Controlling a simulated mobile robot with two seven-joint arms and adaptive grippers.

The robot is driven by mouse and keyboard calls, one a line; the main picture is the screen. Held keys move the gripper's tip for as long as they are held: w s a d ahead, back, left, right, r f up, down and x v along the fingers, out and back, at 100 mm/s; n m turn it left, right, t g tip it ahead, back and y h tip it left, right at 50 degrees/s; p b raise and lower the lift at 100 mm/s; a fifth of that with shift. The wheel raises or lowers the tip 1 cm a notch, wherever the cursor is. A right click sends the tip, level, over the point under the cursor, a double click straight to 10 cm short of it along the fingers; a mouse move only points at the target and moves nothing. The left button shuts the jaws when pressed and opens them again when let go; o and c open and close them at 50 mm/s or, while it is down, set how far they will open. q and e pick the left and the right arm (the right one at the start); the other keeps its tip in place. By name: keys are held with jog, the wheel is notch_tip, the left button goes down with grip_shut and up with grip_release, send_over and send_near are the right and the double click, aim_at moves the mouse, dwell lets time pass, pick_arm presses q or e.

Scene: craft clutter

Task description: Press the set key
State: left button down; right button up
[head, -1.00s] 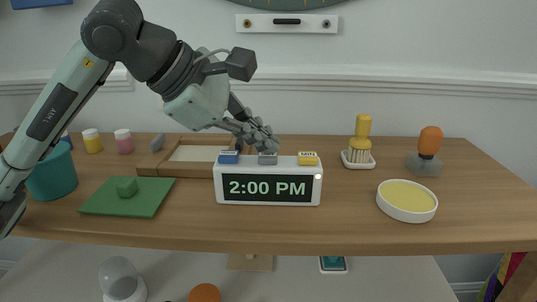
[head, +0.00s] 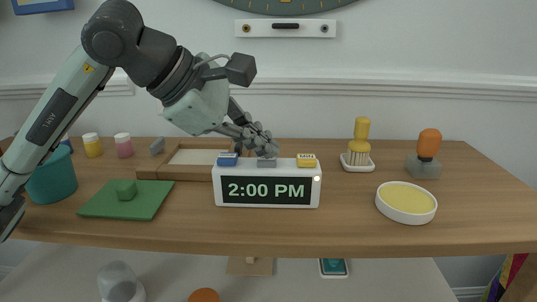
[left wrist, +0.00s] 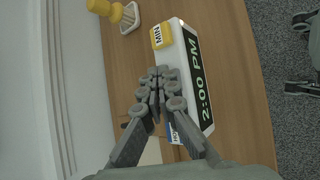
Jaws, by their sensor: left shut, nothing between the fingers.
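A white clock (head: 216,193) reading 2:00 PM stands on the wooden table, with a small bright spot at its right front. On its top are a blue key (head: 228,159), a grey middle key (head: 266,162) and a yellow key (head: 306,160). The yellow key is marked MIN in the left wrist view (left wrist: 161,36). The grey key's label is not readable, and my fingers hide it in the wrist view. My left gripper (head: 268,150) is shut and empty, fingertips pointing down right at the grey key; I cannot tell whether they touch it. My right gripper is not in view.
A wooden tray (head: 203,146) stands behind the clock at left. A green mat (head: 101,210) with a green block and a teal cup (head: 53,178) are farther left. A yellow-filled white dish (head: 407,219), a brush (head: 361,143) and an orange-topped tool (head: 429,145) stand right.

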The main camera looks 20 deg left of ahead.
aim_at(261, 159)
pick_arm(q)
jog(key=shift+d+f, duration=0.15)
jog(key=shift+f, duration=0.25)
jog(key=shift+w+a+r+p, duration=0.1)
jog(key=shift+a+r+p, duration=0.1)
jog(key=shift+r+p, duration=0.35)
jog(key=shift+w+a+r, duration=0.15)
jog(key=shift+r, duration=0.15)
jog(key=shift+r+p, duration=2)
jog(key=shift+r, duration=0.55)
jog(key=shift+f, duration=0.1)
